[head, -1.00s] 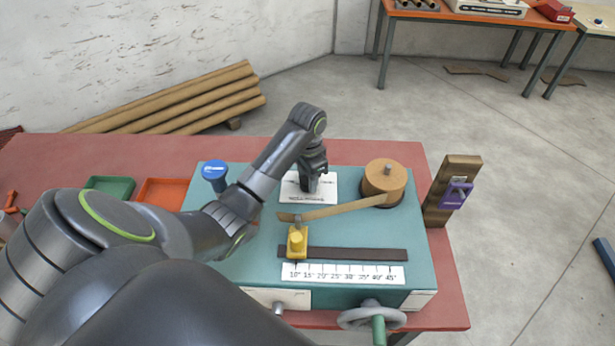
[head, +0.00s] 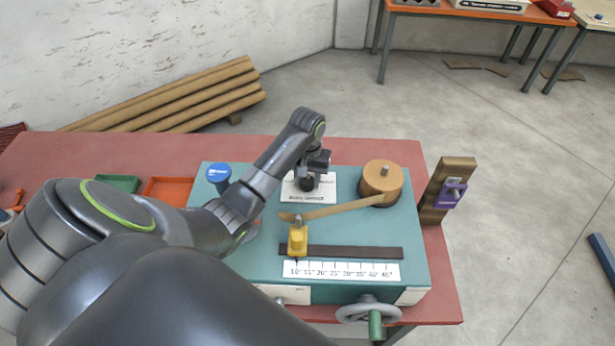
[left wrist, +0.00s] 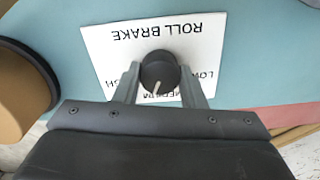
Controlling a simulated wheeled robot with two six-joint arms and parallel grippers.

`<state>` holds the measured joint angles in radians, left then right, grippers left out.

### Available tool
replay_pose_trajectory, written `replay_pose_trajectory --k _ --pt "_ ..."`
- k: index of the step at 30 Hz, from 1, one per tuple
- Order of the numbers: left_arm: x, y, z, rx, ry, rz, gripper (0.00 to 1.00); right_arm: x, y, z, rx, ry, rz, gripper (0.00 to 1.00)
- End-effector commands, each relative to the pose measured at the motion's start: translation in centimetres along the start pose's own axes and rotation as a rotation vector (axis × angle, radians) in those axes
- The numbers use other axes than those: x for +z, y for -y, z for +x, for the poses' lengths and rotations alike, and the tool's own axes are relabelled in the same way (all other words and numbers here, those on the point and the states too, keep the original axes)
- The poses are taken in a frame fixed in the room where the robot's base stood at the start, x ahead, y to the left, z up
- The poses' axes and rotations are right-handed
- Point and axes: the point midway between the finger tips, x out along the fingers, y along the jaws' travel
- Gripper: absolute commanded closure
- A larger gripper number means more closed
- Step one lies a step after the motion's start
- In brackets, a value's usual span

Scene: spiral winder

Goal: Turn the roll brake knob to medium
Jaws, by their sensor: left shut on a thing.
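The roll brake knob (left wrist: 160,70) is a small dark round knob on a white label plate (left wrist: 205,42), seen upside down in the left wrist view. My left gripper (left wrist: 160,80) is shut on the knob, one finger on each side. The knob's white pointer line points down in that view, toward the MEDIUM word, which is partly covered. LOW shows at the right and part of HIGH at the left. In the head view my left gripper (head: 308,184) is over the label plate (head: 317,196), and the knob is mostly hidden.
The teal winder top (head: 245,262) holds a cardboard roll (head: 383,180) with a tan strip, a yellow slider (head: 298,240) on a dark rail, a blue-topped knob (head: 218,173) and an angle scale. A wooden post (head: 440,195) with a purple clamp stands right. A handwheel (head: 368,311) is in front.

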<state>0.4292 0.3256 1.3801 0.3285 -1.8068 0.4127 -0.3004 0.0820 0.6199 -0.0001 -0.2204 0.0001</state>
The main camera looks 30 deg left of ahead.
Motion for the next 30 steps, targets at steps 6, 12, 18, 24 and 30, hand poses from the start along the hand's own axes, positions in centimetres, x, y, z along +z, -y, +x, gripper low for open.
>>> replay_pose_trajectory --k 6,12,18,24,30 --pt "-0.1 0.03 -0.09 0.0 -0.004 -0.184 0.86 0.03 0.03 0.0 0.0 0.0 0.0 0.64" --pt "-0.11 0.04 -0.1 0.0 -0.005 -0.315 0.86 0.03 0.11 0.0 -0.001 0.0 0.001 0.64" --pt "-0.12 0.05 -0.11 0.0 -0.005 -0.399 0.86 0.02 0.29 0.0 -0.003 0.0 0.001 0.64" --pt "-0.13 0.05 -0.12 0.0 -0.005 -0.438 0.86 0.02 0.33 0.0 -0.004 0.0 0.002 0.64" --pt "-0.14 0.05 -0.13 0.0 -0.006 -0.447 0.86 0.0 0.33 -0.01 -0.004 0.0 0.002 0.64"
